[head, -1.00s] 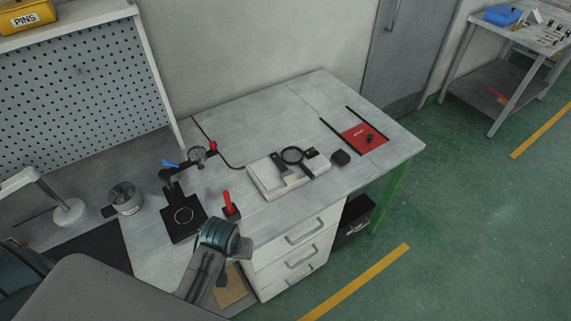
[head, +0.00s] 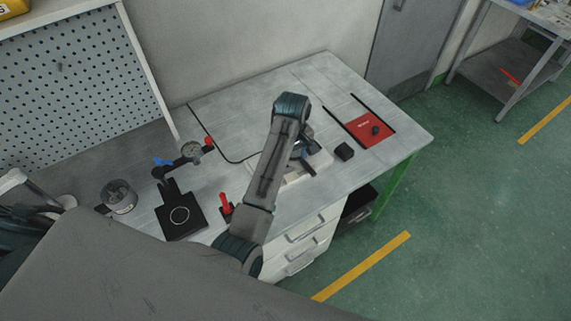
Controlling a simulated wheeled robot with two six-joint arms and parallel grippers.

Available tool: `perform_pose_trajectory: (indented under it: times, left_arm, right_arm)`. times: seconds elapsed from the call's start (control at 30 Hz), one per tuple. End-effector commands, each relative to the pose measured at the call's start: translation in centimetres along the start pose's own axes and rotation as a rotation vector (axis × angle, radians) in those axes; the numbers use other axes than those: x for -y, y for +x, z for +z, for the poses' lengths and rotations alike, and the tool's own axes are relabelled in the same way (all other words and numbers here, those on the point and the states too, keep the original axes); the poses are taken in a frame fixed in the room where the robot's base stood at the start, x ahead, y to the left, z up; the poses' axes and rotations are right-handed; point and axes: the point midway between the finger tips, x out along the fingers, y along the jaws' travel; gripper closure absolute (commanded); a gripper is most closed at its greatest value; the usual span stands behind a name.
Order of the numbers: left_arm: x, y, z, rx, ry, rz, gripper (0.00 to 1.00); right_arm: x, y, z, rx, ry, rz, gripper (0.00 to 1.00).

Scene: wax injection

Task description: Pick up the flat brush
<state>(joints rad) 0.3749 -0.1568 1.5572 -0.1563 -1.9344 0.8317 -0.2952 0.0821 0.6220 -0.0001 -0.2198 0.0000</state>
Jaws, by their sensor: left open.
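I cannot clearly make out the flat brush; small tools on the white block (head: 322,160) are mostly covered by my left arm. My left gripper (head: 304,160) hangs down from the arm over that block, at the middle of the workbench. It is open. Whether its fingers touch anything there is too small to tell. My right gripper is not in view.
A black square plate with a ring (head: 180,216), a dial gauge on a stand (head: 191,150), a red-handled tool (head: 226,203) and a metal pot (head: 119,196) stand left. A small black block (head: 344,151) and a red mat (head: 368,130) lie right.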

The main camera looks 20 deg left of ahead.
Motion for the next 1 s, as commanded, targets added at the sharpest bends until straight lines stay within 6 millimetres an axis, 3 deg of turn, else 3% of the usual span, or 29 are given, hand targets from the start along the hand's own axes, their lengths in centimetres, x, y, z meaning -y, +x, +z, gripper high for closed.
perform_pose_trajectory:
  times: [0.1,0.2,0.5,0.7,0.97,1.0]
  left_arm:
    - [0.1,1.6,0.0,0.002,0.001,-0.003,0.33]
    - [0.0,2.5,0.0,0.000,0.002,0.000,0.33]
    - [0.1,5.3,-0.5,0.001,0.002,-0.004,0.33]
    - [0.1,7.8,-0.5,0.000,0.002,-0.001,0.33]
    - [0.0,8.1,-0.5,-0.001,0.002,0.002,0.33]
    - [0.0,8.1,-0.5,-0.001,0.002,0.002,0.41]
  right_arm:
    - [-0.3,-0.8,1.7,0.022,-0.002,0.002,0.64]
    - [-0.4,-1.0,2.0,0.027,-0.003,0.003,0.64]
    - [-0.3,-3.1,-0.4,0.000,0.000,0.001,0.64]
    - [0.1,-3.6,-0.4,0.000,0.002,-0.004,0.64]
    - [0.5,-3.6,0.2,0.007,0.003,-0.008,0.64]
    - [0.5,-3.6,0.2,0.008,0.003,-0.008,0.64]
